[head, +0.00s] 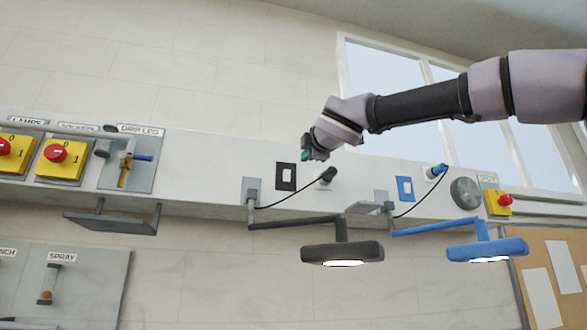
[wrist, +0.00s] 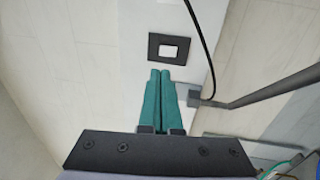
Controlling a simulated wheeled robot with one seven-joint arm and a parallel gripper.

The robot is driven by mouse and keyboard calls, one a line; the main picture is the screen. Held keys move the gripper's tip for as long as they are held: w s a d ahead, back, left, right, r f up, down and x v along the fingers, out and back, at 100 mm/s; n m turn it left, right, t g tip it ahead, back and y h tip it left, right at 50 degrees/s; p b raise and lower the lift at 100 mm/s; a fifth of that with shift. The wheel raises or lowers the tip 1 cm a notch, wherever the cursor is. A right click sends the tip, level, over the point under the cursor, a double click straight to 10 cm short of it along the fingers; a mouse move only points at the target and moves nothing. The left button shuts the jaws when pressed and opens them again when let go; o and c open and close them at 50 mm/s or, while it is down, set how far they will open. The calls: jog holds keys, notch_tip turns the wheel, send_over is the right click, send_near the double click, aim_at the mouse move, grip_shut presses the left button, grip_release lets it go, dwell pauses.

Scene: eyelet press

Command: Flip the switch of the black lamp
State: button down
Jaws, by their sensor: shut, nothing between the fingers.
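The black lamp (head: 342,252) hangs on a dark arm below the white wall panel, and its underside glows white. A switch with a black frame and white rocker (head: 286,176) is on the panel above the lamp's arm. The same black-framed switch (wrist: 170,48) shows in the wrist view, just beyond my fingertips. My gripper (head: 306,155) is shut and empty, near the panel and up and right of the switch in the head view. Its teal fingers (wrist: 160,74) point towards the switch in the wrist view. Contact is not visible; they look apart.
A blue-framed switch (head: 405,189) and a lit blue lamp (head: 487,249) are to the right. A black cable (head: 290,199) runs from a plug (head: 327,175) beside the black-framed switch. Yellow boxes with red knobs (head: 56,154) and a small shelf (head: 112,219) are left.

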aim_at(290, 170)
jog(key=x, duration=1.2)
jog(key=shift+w, duration=0.3)
jog(key=shift+w+a+r, duration=0.15)
jog(key=shift+w+a, duration=0.1)
jog(key=shift+w, duration=0.4)
jog(key=shift+w+r, duration=0.2)
